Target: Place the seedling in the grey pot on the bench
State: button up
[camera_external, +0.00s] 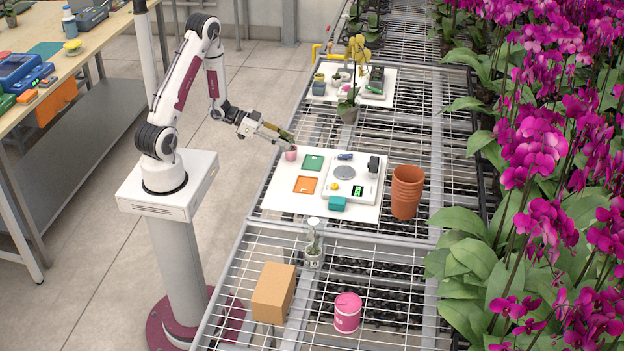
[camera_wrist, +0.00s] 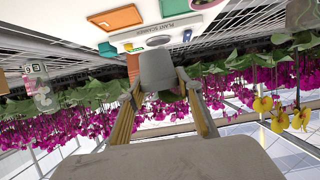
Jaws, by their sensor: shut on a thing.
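In the wrist view, which is upside down, a small grey pot (camera_wrist: 158,68) is between the two fingers of my gripper (camera_wrist: 160,86). Some green leaf shows at its open end, partly hidden; this looks like the seedling (camera_wrist: 169,95). My gripper is shut on the pot. In the external view my gripper (camera_external: 283,135) is at the left edge of a white board (camera_external: 285,203) on the mesh bench.
The board carries a green tray (camera_external: 313,163), an orange tray (camera_external: 305,185), a plant scanner (camera_external: 358,190) and a teal block (camera_external: 337,204). Stacked terracotta pots (camera_external: 406,190) stand at its right. A box (camera_external: 273,292), a glass jar (camera_external: 313,254) and a pink tub (camera_external: 347,312) are nearer.

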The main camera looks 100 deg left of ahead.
jog(key=shift+f, duration=0.1)
jog(key=shift+f, duration=2.85)
jog(key=shift+f, duration=2.1)
jog(key=shift+f, duration=0.15)
jog(key=o, duration=1.1)
jog(key=shift+r, duration=0.2)
